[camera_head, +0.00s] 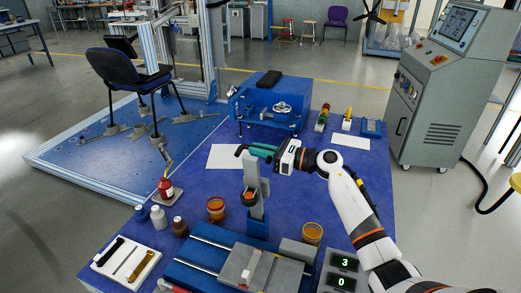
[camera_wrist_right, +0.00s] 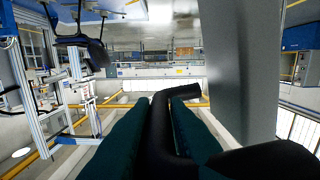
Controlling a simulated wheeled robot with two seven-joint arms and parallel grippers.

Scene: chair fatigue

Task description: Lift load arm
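The load arm (camera_head: 264,187) looks like a grey upright bar on the blue bench device near the middle of the table. A black bent handle (camera_head: 240,151) shows at its top, and in the wrist view the handle (camera_wrist_right: 181,93) runs between my fingers. My right gripper (camera_head: 261,151) has dark green fingers shut around that handle. In the wrist view its fingers (camera_wrist_right: 158,130) lie on both sides of the handle, and the grey bar (camera_wrist_right: 242,70) stands close on the right. The arm's lower joint is partly hidden. My left gripper is not in view.
The blue table (camera_head: 330,165) carries a blue machine (camera_head: 272,103) at the back, bottles (camera_head: 158,217) at the left, jars (camera_head: 312,234), a tool tray (camera_head: 126,262) and digital displays (camera_head: 342,272). A grey control cabinet (camera_head: 440,100) stands right. A chair test rig (camera_head: 120,150) stands left.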

